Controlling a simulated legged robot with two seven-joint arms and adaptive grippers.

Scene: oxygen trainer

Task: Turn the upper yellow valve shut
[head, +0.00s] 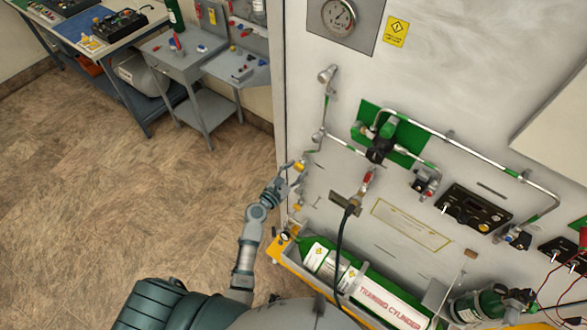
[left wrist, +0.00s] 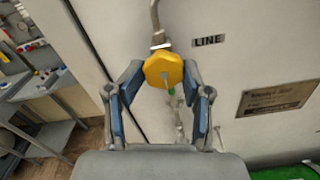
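The upper yellow valve (head: 299,166) is on the pipework at the left edge of the white panel. My left gripper (head: 289,174) is right at this valve. Whether the knob is fully between the pads in depth is hard to tell. A smaller yellow part (head: 297,207) shows lower on the panel edge. My right gripper is out of view.
A green training cylinder (head: 318,258) lies in a yellow-edged tray below the panel. A black hose (head: 341,245) runs down in front of it. Green-marked pipes and a gauge (head: 338,17) are on the panel. Floor at left is clear, with a grey bench (head: 180,62) behind.

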